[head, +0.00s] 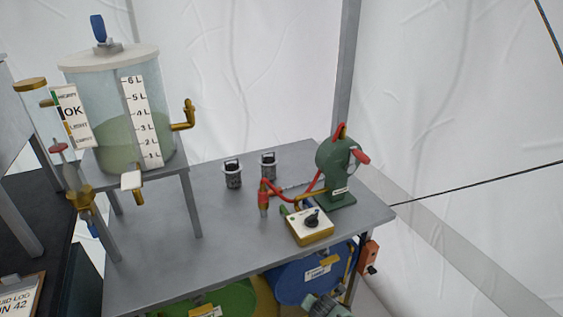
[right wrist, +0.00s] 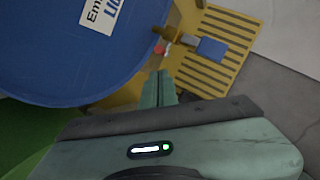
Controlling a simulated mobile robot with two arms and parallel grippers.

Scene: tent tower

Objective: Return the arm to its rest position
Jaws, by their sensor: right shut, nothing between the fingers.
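My right gripper (head: 325,303) shows at the bottom of the head view, below the table's front edge and beside the blue drum (head: 305,275). In the right wrist view its fingers (right wrist: 160,85) are together with nothing between them. My left gripper is not in view.
The grey table (head: 215,240) carries a clear graduated tank (head: 110,115) on a stand, two small canisters (head: 232,174), a green pump (head: 335,160) with red hoses and a yellow switch box (head: 310,226). A green drum (head: 225,298) sits below. An orange box (head: 369,256) hangs at the right corner.

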